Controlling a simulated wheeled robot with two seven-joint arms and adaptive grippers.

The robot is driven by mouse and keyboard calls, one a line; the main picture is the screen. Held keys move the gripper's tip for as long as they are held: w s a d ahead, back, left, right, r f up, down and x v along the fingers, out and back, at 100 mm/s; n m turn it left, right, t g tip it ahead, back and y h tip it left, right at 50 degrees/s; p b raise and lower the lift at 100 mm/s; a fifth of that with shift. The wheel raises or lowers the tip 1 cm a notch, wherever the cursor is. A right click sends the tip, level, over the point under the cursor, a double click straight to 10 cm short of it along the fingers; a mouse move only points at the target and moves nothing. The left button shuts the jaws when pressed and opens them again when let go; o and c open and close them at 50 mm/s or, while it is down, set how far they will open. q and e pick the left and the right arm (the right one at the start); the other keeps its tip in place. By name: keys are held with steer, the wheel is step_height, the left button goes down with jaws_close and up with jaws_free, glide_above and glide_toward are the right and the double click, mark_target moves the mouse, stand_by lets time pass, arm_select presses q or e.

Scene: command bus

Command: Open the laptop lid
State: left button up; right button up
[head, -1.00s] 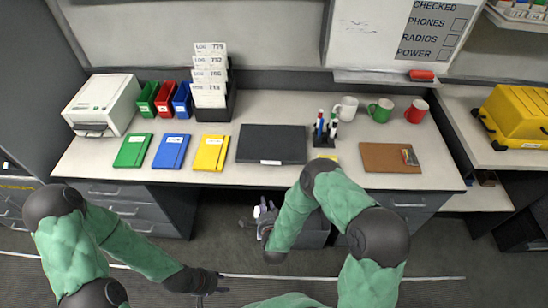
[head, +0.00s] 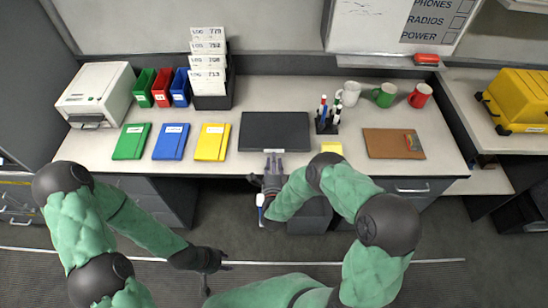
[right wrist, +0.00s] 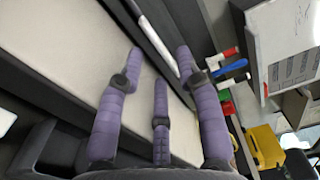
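The laptop (head: 274,131) is a flat dark grey slab lying closed on the desk, near the middle of its front part. In the right wrist view its dark edge (right wrist: 140,27) with a pale label strip runs diagonally past my fingers. My right gripper (head: 273,162) is at the laptop's front edge, over the desk's edge. In the right wrist view its purple fingers (right wrist: 160,66) are spread open with nothing held; I cannot tell whether they touch the laptop. My left gripper (head: 214,262) is low in front of the desk, away from the laptop; its finger opening is unclear.
Yellow (head: 211,142), blue (head: 171,141) and green (head: 131,141) booklets lie left of the laptop. A pen holder (head: 327,122), a yellow pad (head: 331,148) and a brown clipboard (head: 387,143) are to its right. A card rack (head: 212,101) and mugs (head: 384,95) stand behind.

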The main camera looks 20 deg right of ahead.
arm_select(q)
steer(key=shift+f, duration=0.3)
arm_select(e)
steer(key=shift+x, duration=1.35)
jaws_close()
arm_select(q)
steer(key=shift+r, duration=0.1)
